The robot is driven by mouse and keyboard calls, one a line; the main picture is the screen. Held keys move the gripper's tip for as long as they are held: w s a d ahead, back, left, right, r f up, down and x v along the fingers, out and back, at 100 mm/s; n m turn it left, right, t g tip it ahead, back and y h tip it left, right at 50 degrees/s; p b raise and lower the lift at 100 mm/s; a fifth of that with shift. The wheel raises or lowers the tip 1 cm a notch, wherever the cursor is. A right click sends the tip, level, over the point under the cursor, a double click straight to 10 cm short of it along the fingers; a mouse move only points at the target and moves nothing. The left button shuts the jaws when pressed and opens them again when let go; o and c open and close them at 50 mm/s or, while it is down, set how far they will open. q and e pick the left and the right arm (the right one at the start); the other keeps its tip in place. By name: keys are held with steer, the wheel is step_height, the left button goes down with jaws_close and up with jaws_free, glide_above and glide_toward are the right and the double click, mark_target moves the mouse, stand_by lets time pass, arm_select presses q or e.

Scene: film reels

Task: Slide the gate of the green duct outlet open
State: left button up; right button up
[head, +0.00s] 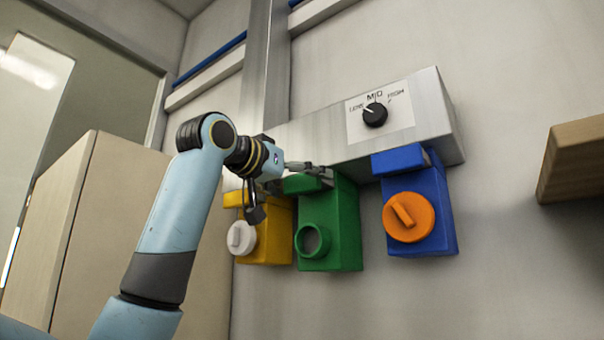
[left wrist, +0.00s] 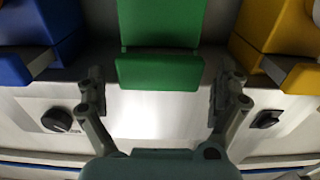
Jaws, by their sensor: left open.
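The green duct outlet (head: 345,225) hangs under the metal duct box, between a yellow and a blue one. Its front has a round ring with a dark, uncovered centre. The green gate's tab (head: 302,185) sticks out at the top front, partly hidden by my left gripper (head: 318,171). In the left wrist view the tab (left wrist: 160,73) lies between the two spread fingers of my left gripper (left wrist: 160,95). A gap shows on each side, and the fingers do not appear to touch it. The gripper is open and empty. My right gripper is in neither view.
The blue outlet (head: 428,190) has an orange cap (head: 408,217); the yellow outlet (head: 272,232) has a white cap (head: 241,238). The metal duct box (head: 436,120) carries a black knob (head: 375,115). A wooden block (head: 575,155) is at far right. The wall below is clear.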

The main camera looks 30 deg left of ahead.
arm_select(q)
steer(key=shift+w+d, duration=0.1)
steer(key=shift+w, duration=0.45)
steer(key=c, duration=1.6)
steer(key=s, duration=0.4)
steer(key=s+b, duration=0.1)
steer(key=s, duration=0.1)
steer(key=shift+s+a, duration=0.15)
steer(key=shift+a, duration=0.25)
steer(key=shift+f, duration=0.1)
